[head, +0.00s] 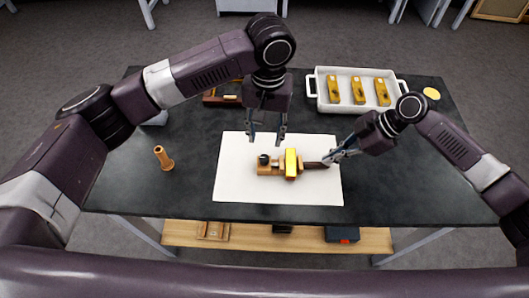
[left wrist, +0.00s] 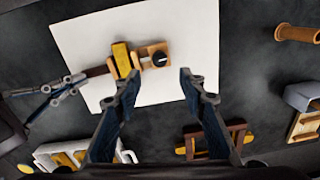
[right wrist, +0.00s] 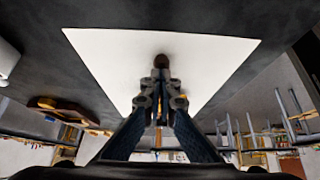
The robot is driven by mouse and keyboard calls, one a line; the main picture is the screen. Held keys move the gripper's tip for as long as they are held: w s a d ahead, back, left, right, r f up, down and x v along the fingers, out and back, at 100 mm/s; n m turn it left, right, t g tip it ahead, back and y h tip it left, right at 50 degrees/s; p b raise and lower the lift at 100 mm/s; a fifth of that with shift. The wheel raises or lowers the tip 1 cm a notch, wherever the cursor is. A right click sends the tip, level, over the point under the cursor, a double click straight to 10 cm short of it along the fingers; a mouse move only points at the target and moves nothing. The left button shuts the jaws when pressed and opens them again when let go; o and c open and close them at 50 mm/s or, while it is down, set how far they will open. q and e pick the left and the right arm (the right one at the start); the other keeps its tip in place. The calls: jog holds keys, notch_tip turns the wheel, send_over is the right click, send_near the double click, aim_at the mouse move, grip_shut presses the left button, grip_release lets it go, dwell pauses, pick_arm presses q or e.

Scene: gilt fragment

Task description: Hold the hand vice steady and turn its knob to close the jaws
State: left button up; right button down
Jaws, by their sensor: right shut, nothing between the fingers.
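The hand vice (head: 270,169) lies on a white sheet (head: 235,185), with a wooden body, a black knob (head: 264,159) at its left end and a dark handle (head: 313,165) at its right. A yellow block (head: 291,162) sits across its middle. The left wrist view shows the knob (left wrist: 159,59) beyond my left fingertips. My left gripper (head: 267,137) is open and empty, behind and above the vice. My right gripper (head: 329,159) is shut with nothing between its fingers, at the handle's end. In the right wrist view its fingers hide most of the vice; whether they touch it is unclear.
A white tray (head: 316,97) with several yellow-topped wooden pieces stands at the back right, beside a yellow disc (head: 431,93). A wooden rack (head: 223,100) is behind my left gripper. A wooden peg-like piece (head: 163,158) stands at left. The dark table's front right is clear.

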aim_at(264, 156)
pick_arm(q)
notch_tip(264, 156, down, 9)
jog(key=shift+w+a+f, duration=0.1)
jog(key=shift+c, duration=0.5)
grip_shut()
